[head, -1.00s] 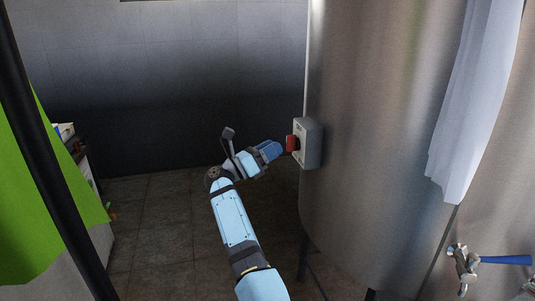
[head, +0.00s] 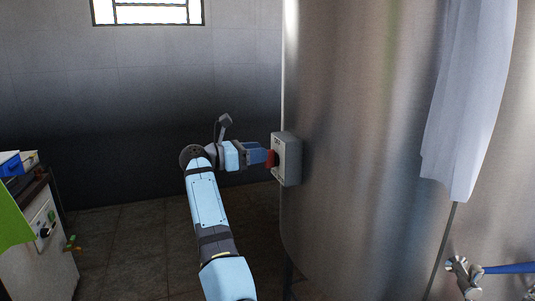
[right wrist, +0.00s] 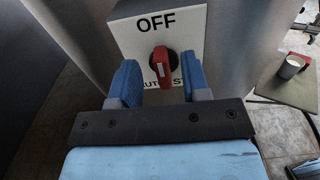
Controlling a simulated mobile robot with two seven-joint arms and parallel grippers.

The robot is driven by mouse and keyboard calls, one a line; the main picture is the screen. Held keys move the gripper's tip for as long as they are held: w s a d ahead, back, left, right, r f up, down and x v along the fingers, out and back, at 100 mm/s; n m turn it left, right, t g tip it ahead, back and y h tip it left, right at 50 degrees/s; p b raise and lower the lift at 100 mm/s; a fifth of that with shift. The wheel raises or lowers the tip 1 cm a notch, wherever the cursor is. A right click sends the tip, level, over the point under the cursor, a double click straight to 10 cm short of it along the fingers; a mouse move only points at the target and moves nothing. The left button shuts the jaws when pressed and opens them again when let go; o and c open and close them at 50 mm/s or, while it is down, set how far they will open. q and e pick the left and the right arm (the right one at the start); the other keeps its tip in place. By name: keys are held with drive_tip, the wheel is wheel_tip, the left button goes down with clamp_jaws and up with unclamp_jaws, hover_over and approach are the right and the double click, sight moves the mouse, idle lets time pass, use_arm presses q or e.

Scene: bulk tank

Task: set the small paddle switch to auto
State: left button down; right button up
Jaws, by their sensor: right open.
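The small paddle switch is a red handle (right wrist: 162,67) on a black round base, on the pale front plate of a grey box (right wrist: 193,37). The plate reads OFF at the top; lettering below is partly hidden, with AUTO legible at lower left. The handle stands about upright, its white mark near the middle. In the head view the box (head: 289,160) is fixed to the steel tank, with the red handle (head: 270,159) facing left. My right gripper (right wrist: 162,82) is open, its blue fingers on either side of the handle, with visible gaps. My left gripper is not in view.
The large steel tank (head: 350,150) fills the right, with a white cloth (head: 465,110) hanging on it and a blue-handled valve (head: 505,268) below. A counter (head: 45,240) stands at the left.

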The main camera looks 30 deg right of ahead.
drive_tip(key=shift+x, duration=1.65)
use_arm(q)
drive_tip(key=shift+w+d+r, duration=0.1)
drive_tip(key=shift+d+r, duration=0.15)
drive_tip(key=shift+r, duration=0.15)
use_arm(e)
clamp_jaws()
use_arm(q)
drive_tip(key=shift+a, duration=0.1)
